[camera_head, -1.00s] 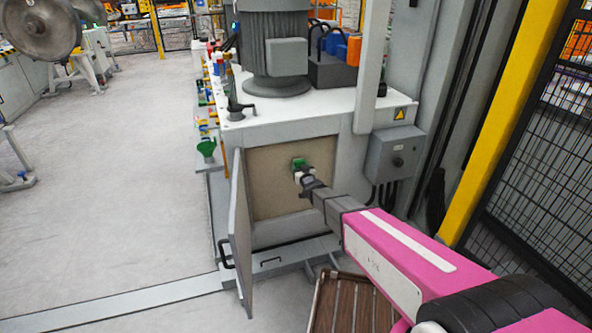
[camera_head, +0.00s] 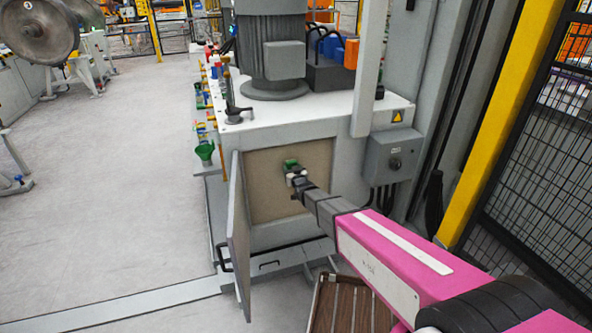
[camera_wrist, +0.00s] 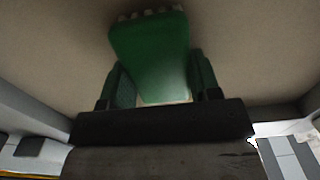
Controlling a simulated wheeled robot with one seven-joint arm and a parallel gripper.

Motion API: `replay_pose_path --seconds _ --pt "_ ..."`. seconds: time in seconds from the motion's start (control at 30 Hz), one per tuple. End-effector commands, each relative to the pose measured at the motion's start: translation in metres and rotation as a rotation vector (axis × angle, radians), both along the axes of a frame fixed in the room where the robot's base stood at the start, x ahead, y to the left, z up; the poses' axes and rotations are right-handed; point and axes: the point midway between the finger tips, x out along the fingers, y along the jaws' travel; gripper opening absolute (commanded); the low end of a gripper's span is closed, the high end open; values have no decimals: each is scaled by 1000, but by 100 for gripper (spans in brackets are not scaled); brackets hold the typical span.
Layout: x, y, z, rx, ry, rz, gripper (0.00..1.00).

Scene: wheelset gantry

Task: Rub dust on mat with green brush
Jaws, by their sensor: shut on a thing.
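The green brush (camera_head: 291,164) is held by my gripper (camera_head: 294,175) in front of the open cabinet. In the wrist view the green brush (camera_wrist: 150,52) sits between the two fingers of my gripper (camera_wrist: 160,85), with its pale bristle tufts at the far end, close to the beige surface. The mat (camera_head: 262,195) appears as the beige panel inside the cabinet opening; it also fills the background of the wrist view (camera_wrist: 245,60). Whether the bristles touch it I cannot tell. No dust can be made out.
The cabinet door (camera_head: 238,235) stands open left of the opening. A grey switch box (camera_head: 390,155) is on the right, near a yellow post (camera_head: 500,120) and mesh fence. A slatted wooden surface (camera_head: 345,305) lies below my arm. The floor (camera_head: 110,200) at left is clear.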

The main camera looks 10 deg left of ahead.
Motion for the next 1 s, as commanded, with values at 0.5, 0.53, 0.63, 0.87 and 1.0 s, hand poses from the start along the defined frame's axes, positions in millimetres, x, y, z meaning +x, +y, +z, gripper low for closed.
replay_pose_path --seconds 0.5,0.53,0.63,0.87,1.0 --pt "-2 7 13 0 0 0 38" --pt "-1 6 14 1 1 0 38" --pt "1 3 14 1 0 -1 38" --pt "10 -12 14 0 0 -1 38" --pt "16 -22 14 0 0 -2 38"
